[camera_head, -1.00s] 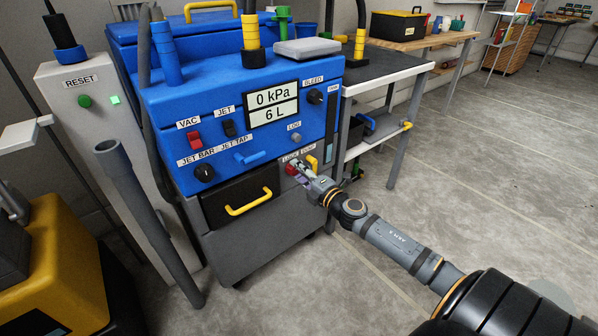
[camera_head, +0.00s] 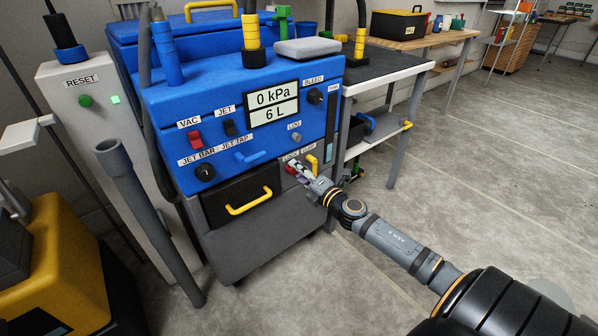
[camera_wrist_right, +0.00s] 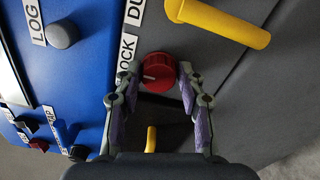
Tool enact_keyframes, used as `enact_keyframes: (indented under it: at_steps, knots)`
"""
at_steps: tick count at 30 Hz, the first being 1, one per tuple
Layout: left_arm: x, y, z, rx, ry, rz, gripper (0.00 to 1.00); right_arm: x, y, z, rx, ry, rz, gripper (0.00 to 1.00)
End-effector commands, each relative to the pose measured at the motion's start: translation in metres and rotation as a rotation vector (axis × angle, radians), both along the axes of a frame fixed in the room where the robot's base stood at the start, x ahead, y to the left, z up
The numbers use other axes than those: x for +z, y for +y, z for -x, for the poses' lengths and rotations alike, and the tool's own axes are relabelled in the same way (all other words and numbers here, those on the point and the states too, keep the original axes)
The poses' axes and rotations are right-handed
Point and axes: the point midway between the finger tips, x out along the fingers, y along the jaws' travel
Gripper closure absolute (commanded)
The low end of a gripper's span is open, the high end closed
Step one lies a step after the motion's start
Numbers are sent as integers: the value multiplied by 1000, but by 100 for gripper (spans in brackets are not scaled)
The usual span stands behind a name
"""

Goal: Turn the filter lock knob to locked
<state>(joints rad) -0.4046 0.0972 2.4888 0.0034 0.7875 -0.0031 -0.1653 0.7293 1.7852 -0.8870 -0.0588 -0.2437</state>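The red lock knob (camera_head: 290,169) sits low on the front of the blue and grey machine, under a LOCK label. In the right wrist view the ridged red knob (camera_wrist_right: 158,72) with its pale pointer mark lies between the fingertips. My right gripper (camera_head: 298,170) reaches it from the lower right. In the wrist view its two fingers (camera_wrist_right: 158,76) stand apart on either side of the knob, with narrow gaps at the tips, so it looks open around it. The LOCK label (camera_wrist_right: 126,57) is partly covered by a finger. My left gripper is not in view.
A yellow dump handle (camera_wrist_right: 232,22) sticks out close to the knob and the right gripper. The yellow drawer handle (camera_head: 249,202) is to the left. A grey log button (camera_head: 296,137) is above. A workbench (camera_head: 414,66) stands behind; the floor at right is clear.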

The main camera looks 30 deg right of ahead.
Motion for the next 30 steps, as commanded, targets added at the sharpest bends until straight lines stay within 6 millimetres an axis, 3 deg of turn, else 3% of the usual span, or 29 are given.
enact_keyframes:
  at_steps: [1,3,20,23,30]
  knots:
    - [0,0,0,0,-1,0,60,0,0,0,-1,0,0,50]
    - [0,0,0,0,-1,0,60,0,-1,0,-2,-1,0,41]
    - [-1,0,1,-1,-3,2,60,1,-1,-1,-5,0,-30,41]
    - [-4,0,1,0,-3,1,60,-1,-2,-1,-5,10,-143,41]
    - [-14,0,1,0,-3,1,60,-3,-1,-1,-5,51,-660,41]
